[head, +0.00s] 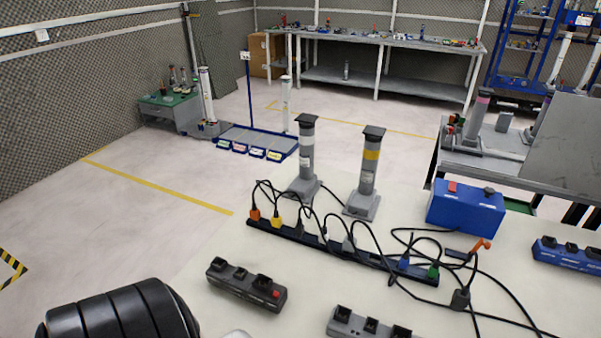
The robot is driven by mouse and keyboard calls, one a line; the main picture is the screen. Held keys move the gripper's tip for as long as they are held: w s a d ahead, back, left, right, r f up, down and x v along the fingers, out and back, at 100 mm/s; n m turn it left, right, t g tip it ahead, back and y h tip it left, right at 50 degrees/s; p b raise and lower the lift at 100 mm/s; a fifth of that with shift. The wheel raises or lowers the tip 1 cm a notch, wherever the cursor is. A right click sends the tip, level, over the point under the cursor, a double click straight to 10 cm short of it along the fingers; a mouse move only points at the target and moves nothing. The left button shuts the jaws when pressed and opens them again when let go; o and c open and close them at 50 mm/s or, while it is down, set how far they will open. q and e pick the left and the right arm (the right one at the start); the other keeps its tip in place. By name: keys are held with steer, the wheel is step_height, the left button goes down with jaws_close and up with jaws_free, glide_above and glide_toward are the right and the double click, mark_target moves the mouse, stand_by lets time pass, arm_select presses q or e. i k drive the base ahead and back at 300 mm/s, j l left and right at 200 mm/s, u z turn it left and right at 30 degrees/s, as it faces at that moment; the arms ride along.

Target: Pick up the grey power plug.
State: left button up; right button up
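A grey power plug (348,243) sits upright in a long black power strip (290,237) on the pale table. It is small here, and a black cord rises from it. Other plugs in the same strip are orange (255,213), yellow (276,221), blue (403,265) and green (433,272), with dark ones between. A dark plug (460,299) lies loose on the table to the right. Neither gripper is in view. A black ribbed part at the lower left looks like my own arm.
Two grey posts (307,150) (369,165) stand behind the strip. A blue box (466,207) is at the right. Dark (246,285), grey (368,328) and blue (568,255) socket blocks lie around. Black cords loop over the strip and across the right side.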

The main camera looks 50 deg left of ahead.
mark_target(347, 247)
steer(key=u, duration=1.1)
